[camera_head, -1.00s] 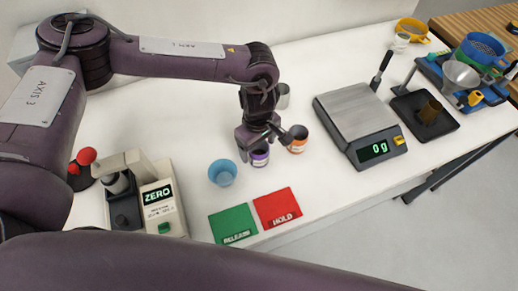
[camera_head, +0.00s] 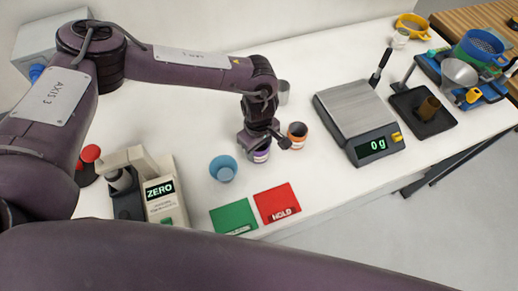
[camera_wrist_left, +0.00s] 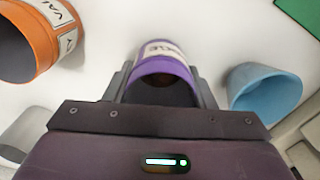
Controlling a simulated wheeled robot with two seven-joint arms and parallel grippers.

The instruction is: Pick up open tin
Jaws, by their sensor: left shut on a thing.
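A purple tin with a pale label (camera_head: 261,156) stands on the white bench, partly hidden by my left gripper in the head view. In the left wrist view the purple tin (camera_wrist_left: 162,66) shows an open, dark mouth between the two fingers. My left gripper (camera_head: 262,146) is shut on the purple tin, one finger on each side. An orange tin (camera_head: 297,137) stands just right of it and is also open in the left wrist view (camera_wrist_left: 42,45). My right gripper is not in view.
A blue cup (camera_head: 223,168) stands close left of the held tin. A grey cup (camera_head: 283,92) is behind it. Green (camera_head: 233,217) and red (camera_head: 277,204) pads lie in front. A scale (camera_head: 358,120) reading 0 g is to the right; a ZERO device (camera_head: 160,195) is at left.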

